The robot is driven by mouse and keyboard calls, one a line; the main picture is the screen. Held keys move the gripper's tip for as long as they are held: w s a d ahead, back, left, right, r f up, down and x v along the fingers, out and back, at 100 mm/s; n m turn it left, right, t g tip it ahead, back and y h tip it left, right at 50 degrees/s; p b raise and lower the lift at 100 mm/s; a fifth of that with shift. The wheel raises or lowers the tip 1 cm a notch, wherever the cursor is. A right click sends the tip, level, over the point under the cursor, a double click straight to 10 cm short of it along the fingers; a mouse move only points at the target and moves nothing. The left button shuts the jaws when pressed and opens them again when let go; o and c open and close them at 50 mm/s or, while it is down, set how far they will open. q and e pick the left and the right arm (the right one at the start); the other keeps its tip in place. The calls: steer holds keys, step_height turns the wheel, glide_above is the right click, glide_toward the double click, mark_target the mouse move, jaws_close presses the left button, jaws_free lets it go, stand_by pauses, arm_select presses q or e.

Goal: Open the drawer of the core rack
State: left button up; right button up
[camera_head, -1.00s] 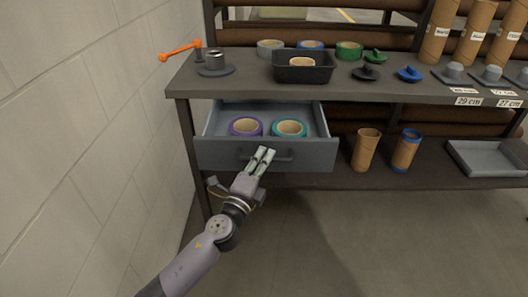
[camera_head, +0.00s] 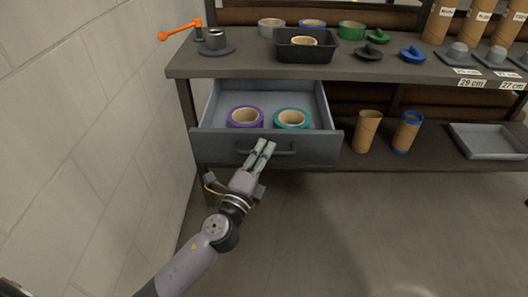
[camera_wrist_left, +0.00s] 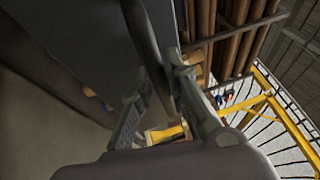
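The grey drawer (camera_head: 217,146) of the core rack (camera_head: 188,62) is pulled out under the rack's top at the left. A purple roll (camera_head: 245,117) and a teal roll (camera_head: 291,118) lie inside it. The dark bar handle (camera_head: 285,152) is on its front. My left gripper (camera_head: 262,147) is at this handle, its two fingers close together. In the left wrist view, the handle (camera_wrist_left: 147,45) runs between the fingers of my left gripper (camera_wrist_left: 163,92), which is shut on it. The exact contact is partly hidden. My right gripper is not in view.
A black tray (camera_head: 290,50), coloured rolls and an orange crank (camera_head: 181,29) are on the rack top. Cardboard cores (camera_head: 367,130) and a grey tray (camera_head: 490,142) sit on the lower shelf. A white wall (camera_head: 90,120) is close at left. The floor in front is clear.

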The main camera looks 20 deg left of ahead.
arm_select(q)
steer(key=o, duration=0.3)
steer(key=v, duration=1.2)
stand_by(0.5)
